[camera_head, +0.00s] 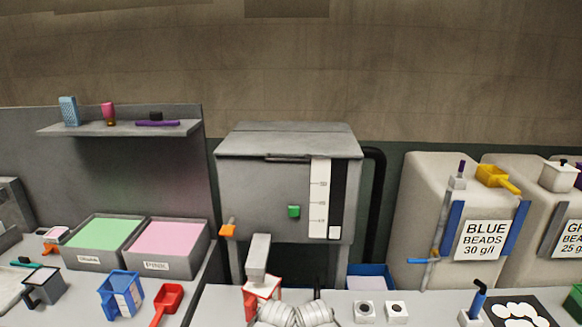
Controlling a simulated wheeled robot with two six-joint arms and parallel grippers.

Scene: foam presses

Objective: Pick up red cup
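A red object with white faces (251,303) stands at the front centre, below the press. It may be a labelled cup, but its opening does not show clearly. A grey block stands directly behind or above it, and pale ribbed parts cover its lower right side. A red scoop-like cup with a handle (169,296) sits at the front left, right of a blue cup with a white label (114,299). I cannot make out either of my grippers. The ribbed parts at the bottom edge may be mine, but no fingertips show there.
The grey press (255,190) stands at the centre. A green bin (92,262) and a pink bin (170,267) are at left, below a shelf (85,131). A blue-beads container (425,200) with a yellow scoop (493,176) is at right. Small blocks sit on the right counter.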

